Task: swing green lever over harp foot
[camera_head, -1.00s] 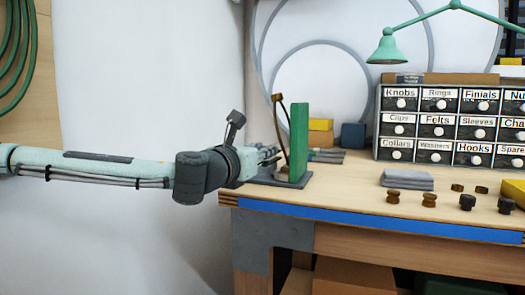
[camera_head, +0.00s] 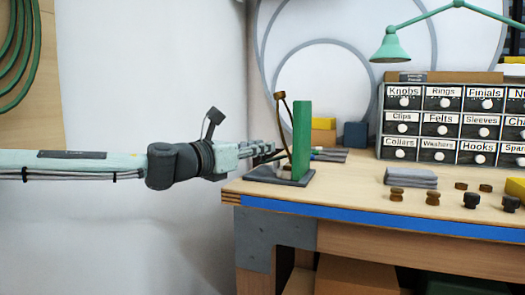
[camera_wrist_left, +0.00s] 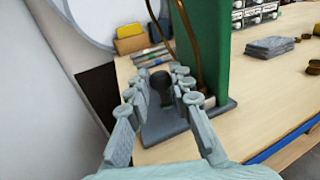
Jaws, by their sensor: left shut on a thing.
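A tall green upright piece (camera_head: 302,143) stands on a dark grey base plate (camera_head: 295,181) at the bench's left end; I cannot tell if it is the green lever. The thin brown curved harp rod (camera_head: 284,122) rises beside it, with a small knob on top. My left gripper (camera_head: 272,149) reaches in from the left, low beside the rod. In the left wrist view, its fingers (camera_wrist_left: 160,82) close around a short dark round knob (camera_wrist_left: 160,80) above the plate, left of the green piece (camera_wrist_left: 210,45). The harp's foot is partly hidden by the fingers. My right gripper is not in view.
Labelled drawers (camera_head: 450,125) stand at the back right under a green lamp (camera_head: 391,45). A folded grey cloth (camera_head: 410,178) and several small knobs lie on the bench. Blue tape marks the front edge.

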